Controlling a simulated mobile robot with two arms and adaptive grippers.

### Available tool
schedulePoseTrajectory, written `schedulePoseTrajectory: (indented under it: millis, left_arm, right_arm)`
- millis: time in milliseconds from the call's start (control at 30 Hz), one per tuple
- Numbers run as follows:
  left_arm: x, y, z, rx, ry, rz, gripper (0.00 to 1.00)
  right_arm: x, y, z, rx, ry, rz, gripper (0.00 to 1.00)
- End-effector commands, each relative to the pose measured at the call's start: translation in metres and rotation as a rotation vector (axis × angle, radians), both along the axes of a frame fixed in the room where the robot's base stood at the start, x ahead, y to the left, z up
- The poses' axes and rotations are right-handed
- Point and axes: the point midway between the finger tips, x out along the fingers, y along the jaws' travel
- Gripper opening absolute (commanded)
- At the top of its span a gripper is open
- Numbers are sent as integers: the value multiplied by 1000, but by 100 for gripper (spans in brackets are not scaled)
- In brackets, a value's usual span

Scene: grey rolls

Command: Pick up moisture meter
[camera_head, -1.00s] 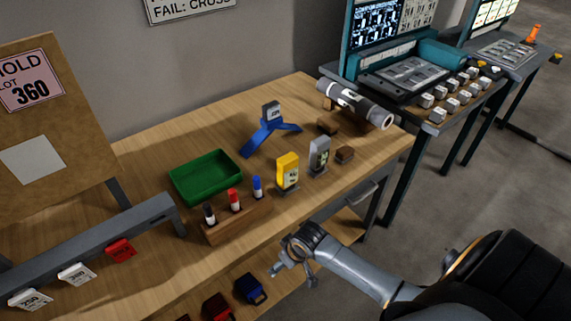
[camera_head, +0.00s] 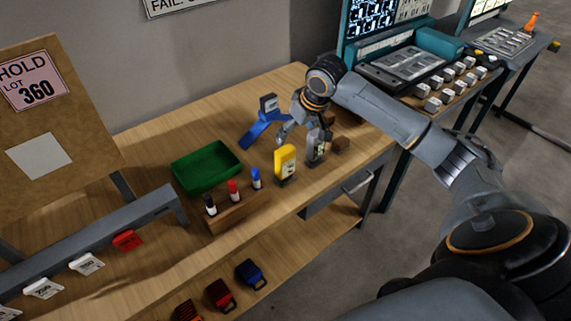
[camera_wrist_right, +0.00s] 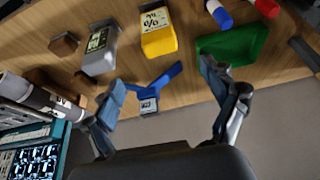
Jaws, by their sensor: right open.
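A yellow handheld meter (camera_head: 285,161) with a percent sign on its face stands upright on the wooden table; it also shows at the top of the right wrist view (camera_wrist_right: 158,30). A grey meter (camera_head: 316,148) stands just right of it in the head view, partly hidden by my right gripper, and shows in the wrist view (camera_wrist_right: 100,50). The pictures do not settle which is the moisture meter. My right gripper (camera_head: 305,137) is open and empty, above and behind the two meters. In the wrist view its fingers (camera_wrist_right: 162,80) are spread, apart from both. My left gripper is out of view.
A blue stand with a small display (camera_head: 262,130) is left of my gripper. A green tray (camera_head: 207,168) and a wooden marker holder (camera_head: 238,212) stand further left.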

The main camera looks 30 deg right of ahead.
Motion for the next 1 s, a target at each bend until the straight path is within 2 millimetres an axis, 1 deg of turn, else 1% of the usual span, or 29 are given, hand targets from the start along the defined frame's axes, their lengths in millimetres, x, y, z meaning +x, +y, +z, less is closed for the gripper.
schedulePoseTrajectory:
  millis: [33, 100, 200, 300, 467, 567, 700, 800, 900, 1000]
  left_arm:
    - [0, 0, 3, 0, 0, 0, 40]
    - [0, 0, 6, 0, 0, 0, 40]
    - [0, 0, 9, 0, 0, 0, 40]
    - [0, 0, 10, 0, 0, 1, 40]
    - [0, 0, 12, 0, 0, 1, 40]
    - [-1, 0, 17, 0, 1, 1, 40]
    - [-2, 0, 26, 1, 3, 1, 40]
    - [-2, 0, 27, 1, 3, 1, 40]
    - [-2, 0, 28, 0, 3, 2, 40]
    - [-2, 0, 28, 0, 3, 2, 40]
  right_arm:
    - [3, 2, -10, 2, 6, 1, 85]
    - [9, 2, -23, 2, 5, 1, 85]
    - [16, 3, -41, 1, 5, 2, 85]
    - [22, 3, -54, 0, 3, 1, 85]
    - [26, 3, -65, 0, 2, 2, 85]
    - [30, 3, -72, -1, 3, 1, 85]
    - [39, 3, -89, 0, 4, 1, 85]
    - [44, 3, -103, -1, 3, 2, 85]
    - [47, 3, -110, -1, 1, 3, 85]
    - [47, 3, -112, -2, 0, 3, 85]
